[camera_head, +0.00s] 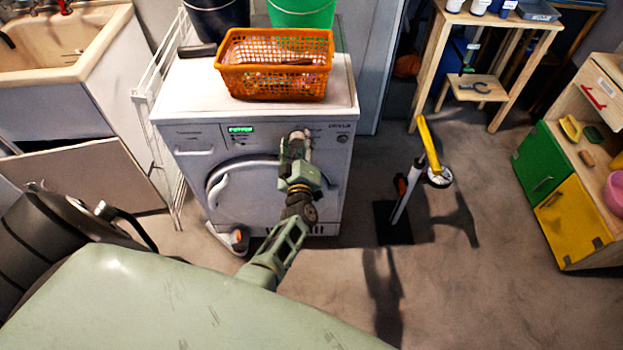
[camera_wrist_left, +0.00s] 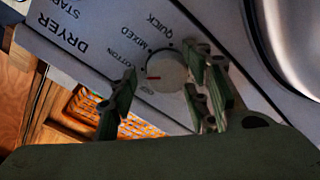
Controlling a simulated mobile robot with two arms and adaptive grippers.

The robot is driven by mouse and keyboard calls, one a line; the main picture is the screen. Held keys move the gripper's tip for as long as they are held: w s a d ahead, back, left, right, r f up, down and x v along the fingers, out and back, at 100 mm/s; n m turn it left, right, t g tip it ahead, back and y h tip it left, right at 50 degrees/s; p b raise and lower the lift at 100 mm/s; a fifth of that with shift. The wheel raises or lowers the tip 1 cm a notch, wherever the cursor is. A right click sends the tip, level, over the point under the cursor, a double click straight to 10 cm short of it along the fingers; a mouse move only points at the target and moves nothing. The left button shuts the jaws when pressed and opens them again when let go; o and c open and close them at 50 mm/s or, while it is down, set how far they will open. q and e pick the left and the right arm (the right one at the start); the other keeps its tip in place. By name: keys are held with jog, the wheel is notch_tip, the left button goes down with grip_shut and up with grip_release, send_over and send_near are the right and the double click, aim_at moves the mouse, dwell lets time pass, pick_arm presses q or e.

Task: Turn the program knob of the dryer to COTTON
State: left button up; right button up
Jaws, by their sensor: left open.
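The white dryer (camera_head: 195,170) stands at the centre of the head view with its door shut. Its program knob is hidden there behind my left gripper (camera_head: 297,145), which is at the right part of the front panel. In the left wrist view the round white knob (camera_wrist_left: 168,68) shows, with OFF, COTTON, MIXED and QUICK printed around it. Its red mark points left in the picture, near OFF and COTTON. My left gripper (camera_wrist_left: 162,65) is open, one finger on each side of the knob. I cannot tell whether the fingers touch it. My right gripper is out of view.
An orange basket (camera_head: 275,88) and a green bucket (camera_head: 302,12) stand on the dryer. A white drying rack (camera_head: 158,110) is at its left.

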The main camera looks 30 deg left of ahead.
pick_arm(q)
jog(key=n, duration=0.2)
jog(key=n+b, duration=0.1)
jog(key=n, duration=0.1)
jog(key=shift+s+a+f+n, duration=0.1)
jog(key=shift+s+n, duration=0.05)
jog(key=shift+n, duration=0.15)
jog(key=n+b, duration=0.1)
jog(key=n, duration=0.2)
jog(key=shift+a, duration=0.1)
jog(key=s+d+n, duration=0.1)
jog(key=s+d, duration=0.3)
jog(key=s, duration=0.3)
jog(key=s+d+f+m+g+h, duration=0.1)
jog(key=s+d+f+m+h, duration=0.2)
jog(key=f, duration=0.4)
jog(key=s+d+f+m+g+h+b, duration=0.1)
jog(key=s+d+f+m+h, duration=0.2)
jog(key=f+m, duration=0.3)
jog(key=s+d+f+m+g+h, duration=0.1)
jog(key=s+d+f+m+h, duration=0.1)
jog(key=f, duration=0.8)
jog(key=s+d+m, duration=0.1)
jog(key=d+m, duration=0.1)
jog(key=d, duration=0.1)
jog(key=shift+d+m+h, duration=0.35)
jog(key=shift+m+h, duration=0.05)
jog(key=shift+f, duration=0.1)
